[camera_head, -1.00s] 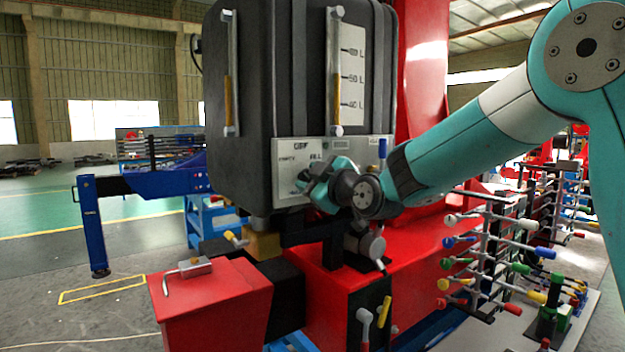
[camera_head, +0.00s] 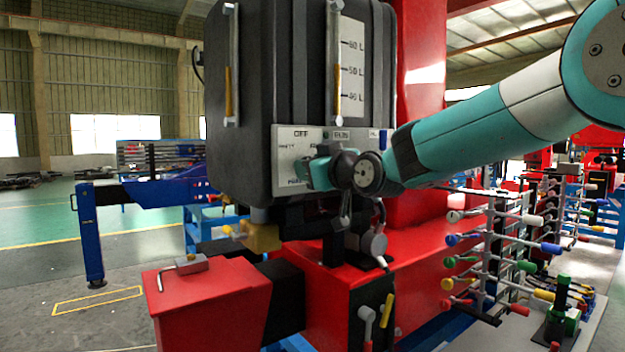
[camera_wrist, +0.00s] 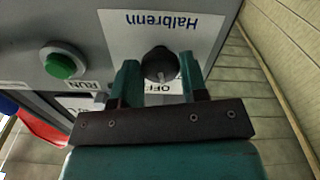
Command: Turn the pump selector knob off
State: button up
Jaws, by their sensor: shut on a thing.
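The pump selector knob (camera_wrist: 159,64) is dark and round. It sits in the wrist view between the two teal fingers of my gripper (camera_wrist: 160,76), which is shut on it. An OFF label (camera_wrist: 160,88) shows just beside the knob, partly covered by the gripper. I cannot clearly make out which way the knob points. OFF is printed at the panel's top.
A green button (camera_wrist: 63,63) marked RUN is beside the knob in the wrist view. A red box (camera_head: 210,300) and a yellow valve block (camera_head: 262,237) are below the panel. A rack of coloured levers (camera_head: 490,245) stands right.

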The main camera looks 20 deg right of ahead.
jog(key=shift+f+m+b, duration=0.1)
jog(key=shift+m+b, duration=0.6)
jog(key=shift+m, duration=0.4)
jog(key=o, duration=0.9)
jog(key=shift+s+d, duration=0.1)
jog(key=shift+s, duration=0.05)
jog(key=v, duration=1.7)
